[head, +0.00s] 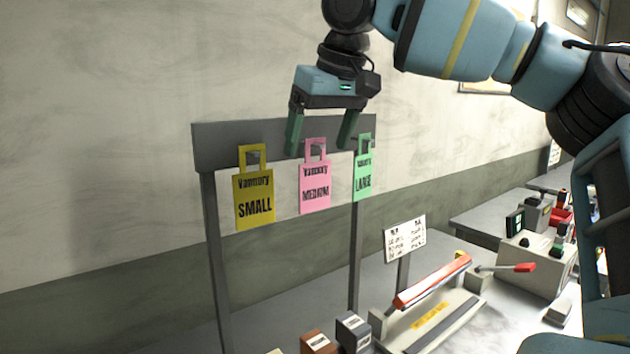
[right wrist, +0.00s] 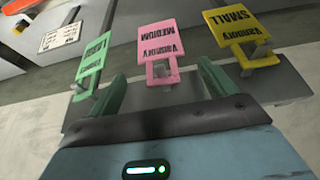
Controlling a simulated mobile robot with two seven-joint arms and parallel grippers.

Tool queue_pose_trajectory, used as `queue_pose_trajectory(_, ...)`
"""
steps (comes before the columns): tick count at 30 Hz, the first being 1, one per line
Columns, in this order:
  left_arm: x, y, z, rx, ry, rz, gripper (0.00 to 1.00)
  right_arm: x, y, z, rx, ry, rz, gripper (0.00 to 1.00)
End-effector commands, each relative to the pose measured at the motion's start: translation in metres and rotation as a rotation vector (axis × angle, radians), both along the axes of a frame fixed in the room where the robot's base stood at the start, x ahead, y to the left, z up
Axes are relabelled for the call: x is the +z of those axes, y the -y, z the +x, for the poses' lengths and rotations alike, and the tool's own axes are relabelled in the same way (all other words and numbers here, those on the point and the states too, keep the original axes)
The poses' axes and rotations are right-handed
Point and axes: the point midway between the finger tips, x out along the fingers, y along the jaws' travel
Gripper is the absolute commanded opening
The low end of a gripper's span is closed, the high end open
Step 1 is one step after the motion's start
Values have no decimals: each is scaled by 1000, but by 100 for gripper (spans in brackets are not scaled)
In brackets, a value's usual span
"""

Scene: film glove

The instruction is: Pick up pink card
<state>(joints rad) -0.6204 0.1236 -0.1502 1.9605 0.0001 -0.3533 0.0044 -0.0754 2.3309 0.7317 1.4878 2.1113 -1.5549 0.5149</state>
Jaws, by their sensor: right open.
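The pink card (head: 315,188), marked MEDIUM, hangs by its loop handle from a hook on the grey rack. It also shows in the right wrist view (right wrist: 157,40), upside down. My right gripper (head: 320,148) is open and empty, with its green fingers pointing down at the rack's top bar. In the head view the fingers lie to either side of the pink card's handle. In the right wrist view the handle lies between and beyond the fingertips (right wrist: 158,88); I cannot tell the exact gap. My left gripper is not in view.
A yellow SMALL card (head: 254,204) hangs left of the pink card and a green LARGE card (head: 363,178) hangs close on its right. The grey rack (head: 225,150) stands before the wall. Below are small boxes (head: 353,332), a white sign (head: 405,239) and a red-handled device (head: 432,283).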

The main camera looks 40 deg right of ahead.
Motion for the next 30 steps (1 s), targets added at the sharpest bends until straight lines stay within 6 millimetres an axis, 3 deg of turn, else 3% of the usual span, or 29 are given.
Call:
queue_pose_trajectory(7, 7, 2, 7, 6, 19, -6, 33, -9, 0, 2, 2, 1, -1, 84)
queue_pose_trajectory(18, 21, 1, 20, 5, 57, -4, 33, -50, -1, 14, 0, 2, 0, 84)
queue_pose_trajectory(26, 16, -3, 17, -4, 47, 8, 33, -53, -1, 16, 0, 1, 0, 84)
queue_pose_trajectory(30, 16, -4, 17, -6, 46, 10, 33, -53, -1, 16, 0, 1, 0, 65)
